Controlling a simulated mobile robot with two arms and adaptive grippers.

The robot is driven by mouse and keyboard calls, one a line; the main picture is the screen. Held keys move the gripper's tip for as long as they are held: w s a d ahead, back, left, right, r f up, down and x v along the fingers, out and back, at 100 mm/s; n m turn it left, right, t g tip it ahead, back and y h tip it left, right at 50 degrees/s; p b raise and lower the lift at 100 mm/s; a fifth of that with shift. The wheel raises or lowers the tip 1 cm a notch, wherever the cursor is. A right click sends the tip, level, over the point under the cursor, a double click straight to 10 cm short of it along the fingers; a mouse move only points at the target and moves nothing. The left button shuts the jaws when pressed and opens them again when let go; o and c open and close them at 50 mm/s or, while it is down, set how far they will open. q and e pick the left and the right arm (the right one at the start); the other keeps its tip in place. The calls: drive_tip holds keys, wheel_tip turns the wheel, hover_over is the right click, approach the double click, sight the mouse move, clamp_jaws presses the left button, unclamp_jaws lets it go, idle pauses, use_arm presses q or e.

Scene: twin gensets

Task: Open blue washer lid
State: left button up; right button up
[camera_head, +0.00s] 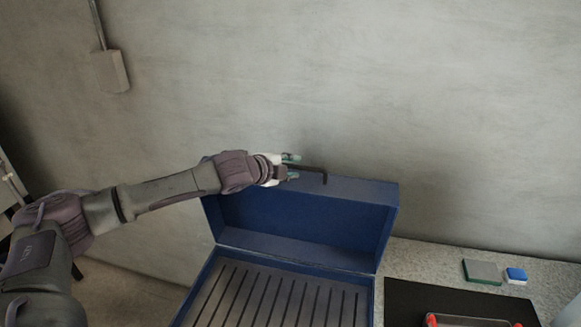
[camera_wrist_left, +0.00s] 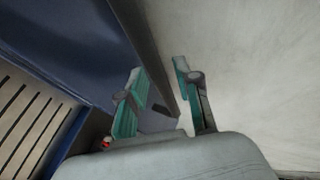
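The blue washer (camera_head: 298,267) stands at the lower middle of the head view, with its slatted inside showing. Its blue lid (camera_head: 310,228) stands raised at the back, and its inner face is in view. A dark bar handle (camera_head: 318,170) is at the lid's upper edge. My left gripper (camera_head: 294,168) is at this handle. In the left wrist view, its two teal-padded fingers (camera_wrist_left: 160,88) are apart, with the dark handle (camera_wrist_left: 150,50) passing between them; I cannot tell whether they touch it. My right gripper is not in view.
A speckled counter (camera_head: 420,258) to the right holds a black mat (camera_head: 405,300), a metal tray with red-ended handles (camera_head: 470,321), a grey-green pad (camera_head: 482,271) and a blue-and-white block (camera_head: 515,275). A bare grey wall (camera_head: 400,80) rises behind the washer.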

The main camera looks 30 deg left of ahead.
use_arm(q)
drive_tip(key=shift+s+r, duration=0.1)
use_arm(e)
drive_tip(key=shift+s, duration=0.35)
use_arm(q)
drive_tip(key=v, duration=1.1)
drive_tip(key=shift+s, duration=0.35)
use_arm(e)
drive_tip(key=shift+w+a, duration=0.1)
use_arm(q)
drive_tip(key=shift+a, duration=0.1)
